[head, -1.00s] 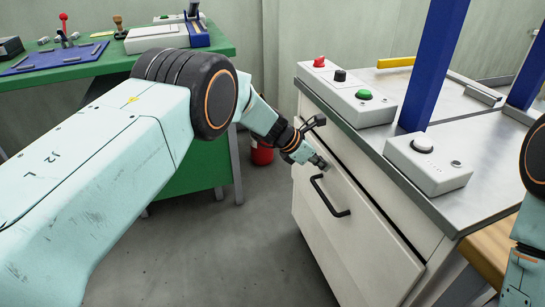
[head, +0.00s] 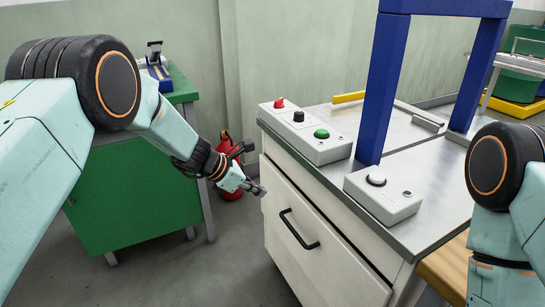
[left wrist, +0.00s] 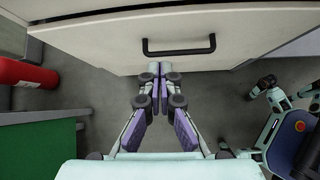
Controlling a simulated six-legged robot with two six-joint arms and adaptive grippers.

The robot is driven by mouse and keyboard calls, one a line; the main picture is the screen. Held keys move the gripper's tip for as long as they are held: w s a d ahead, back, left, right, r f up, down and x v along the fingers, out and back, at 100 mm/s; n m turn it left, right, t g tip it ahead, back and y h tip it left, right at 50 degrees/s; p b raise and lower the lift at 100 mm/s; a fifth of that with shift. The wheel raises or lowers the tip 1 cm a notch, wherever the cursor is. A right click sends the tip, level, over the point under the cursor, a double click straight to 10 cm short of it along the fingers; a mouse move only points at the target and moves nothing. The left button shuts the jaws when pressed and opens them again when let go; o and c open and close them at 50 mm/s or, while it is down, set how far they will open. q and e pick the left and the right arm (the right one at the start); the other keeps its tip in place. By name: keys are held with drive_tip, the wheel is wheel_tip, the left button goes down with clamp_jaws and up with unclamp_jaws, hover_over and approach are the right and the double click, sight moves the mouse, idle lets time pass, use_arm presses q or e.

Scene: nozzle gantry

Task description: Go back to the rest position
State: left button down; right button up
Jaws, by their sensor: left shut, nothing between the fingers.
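My left gripper (head: 256,188) is shut and empty in the head view, beside the upper left corner of the white drawer front (head: 320,235). In the left wrist view its fingertips (left wrist: 160,72) meet just below the drawer's black handle (left wrist: 179,50). The handle also shows in the head view (head: 298,230), to the right of and below the gripper, and apart from it. My right arm (head: 500,210) stands at the right edge of the head view; its gripper is out of the picture.
The gantry bench (head: 435,165) has blue posts, a box with red, black and green buttons (head: 318,145) and a box with a white button (head: 385,197). A green table (head: 130,190) and a red extinguisher (head: 230,180) stand at left. Grey floor (head: 190,275) is clear between.

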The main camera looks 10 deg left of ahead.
use_arm(q)
drive_tip(key=s+a+f+m+g+y, duration=0.1)
drive_tip(key=s+a+f+m+y, duration=0.3)
drive_tip(key=s+a+f+m, duration=0.4)
drive_tip(key=s+a+f+m+g+y, duration=0.1)
drive_tip(key=s+a+f+m+y, duration=0.45)
drive_tip(key=s, duration=0.45)
drive_tip(key=s+d+f+m+g+h+p, duration=0.1)
drive_tip(key=s+m, duration=0.9)
drive_tip(key=s, duration=2)
wheel_tip(320, 180, down, 2)
drive_tip(key=shift+s+d+f+g+h, duration=0.15)
drive_tip(key=shift+d+g+h, duration=0.5)
drive_tip(key=shift+g, duration=0.45)
drive_tip(key=c, duration=2.1)
unclamp_jaws()
